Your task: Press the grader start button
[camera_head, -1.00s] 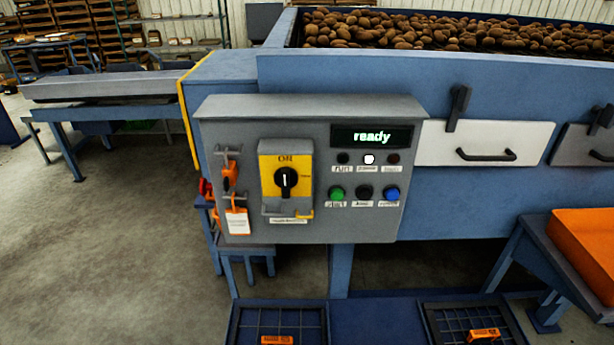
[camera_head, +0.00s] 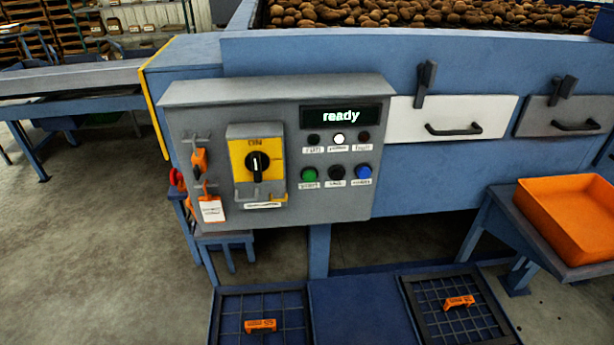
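The grey control panel (camera_head: 270,219) is on the front of the blue grader (camera_head: 300,62). Its green start button (camera_head: 308,175) is at the left of the lower row, beside a black button (camera_head: 336,173) and a blue button (camera_head: 363,172). The display (camera_head: 335,116) reads "ready". Of the lamps above the buttons, the middle white lamp (camera_head: 339,139) looks lit; the left and right ones are dark. A yellow rotary switch (camera_head: 257,162) with a black knob is left of the buttons. Neither of my grippers is in view.
An orange lock and tag (camera_head: 211,209) hang at the panel's left. Two dark grid trays with orange handles (camera_head: 260,325) (camera_head: 459,303) lie low in front. An orange bin (camera_head: 570,225) sits on a blue stand at right. Open floor (camera_head: 100,260) is at left.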

